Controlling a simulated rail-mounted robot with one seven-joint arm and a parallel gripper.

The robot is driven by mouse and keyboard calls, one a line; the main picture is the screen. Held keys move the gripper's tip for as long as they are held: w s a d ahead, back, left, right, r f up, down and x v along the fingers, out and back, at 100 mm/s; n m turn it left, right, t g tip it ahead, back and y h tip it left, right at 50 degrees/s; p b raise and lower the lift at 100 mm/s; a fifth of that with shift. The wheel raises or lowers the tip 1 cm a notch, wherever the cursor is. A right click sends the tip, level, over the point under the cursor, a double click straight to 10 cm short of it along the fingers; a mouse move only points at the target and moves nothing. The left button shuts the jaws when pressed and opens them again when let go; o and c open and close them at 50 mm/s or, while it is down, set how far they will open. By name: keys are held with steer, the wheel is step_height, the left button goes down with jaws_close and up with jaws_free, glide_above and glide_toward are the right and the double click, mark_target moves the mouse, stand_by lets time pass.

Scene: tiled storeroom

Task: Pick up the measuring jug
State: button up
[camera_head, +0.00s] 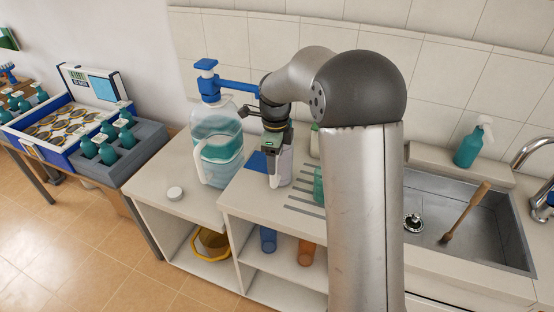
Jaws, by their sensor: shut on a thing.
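A pale greyish-white vessel, which looks like the measuring jug (285,168), is upright at the left part of the counter, just right of a large water bottle. My gripper (274,148) reaches down to it from above and is shut on its upper part. The gripper and wrist hide part of the jug's top. I cannot tell whether its base touches the counter.
The large clear bottle (216,146) with a blue pump (207,80) stands close on the left. A green cup (318,186) is to the right, partly behind my arm. A sink (485,231) holding a brush (464,213) lies further right. A white lid (175,194) lies front left.

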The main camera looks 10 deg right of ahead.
steer(key=shift+r, duration=0.2)
steer(key=shift+r, duration=1.05)
steer(key=shift+s+d+r+b, duration=1.05)
steer(key=shift+s+r+b, duration=0.65)
steer(key=shift+s+r, duration=4.3)
steer(key=w+d+f+p, duration=0.2)
steer(key=w+d+p, duration=0.1)
steer(key=p, duration=0.8)
steer(key=shift+w+d+f, duration=0.25)
steer(key=shift+w+d, duration=0.15)
steer(key=shift+d, duration=0.2)
